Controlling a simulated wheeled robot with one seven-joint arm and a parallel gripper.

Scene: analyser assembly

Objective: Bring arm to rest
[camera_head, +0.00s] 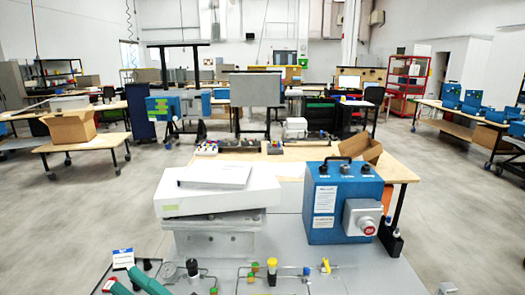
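Neither my arm nor my gripper shows in the camera_head view, so its pose and whether it is open or shut cannot be seen. In front of me is a grey work surface (380,268). A white box-shaped unit (215,195) sits on a grey metal base (214,238) left of centre. A blue box (338,190) with a black top handle stands to its right. It carries a grey block with a red button (368,227) on its front right.
Thin pipes with yellow, green and blue fittings (272,268) line the front edge. Two teal-handled items (148,281) lie at the front left. An open cardboard box (360,147) stands behind the blue box. Another cardboard box (70,127) rests on a left table. Grey floor (445,190) is open to the right.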

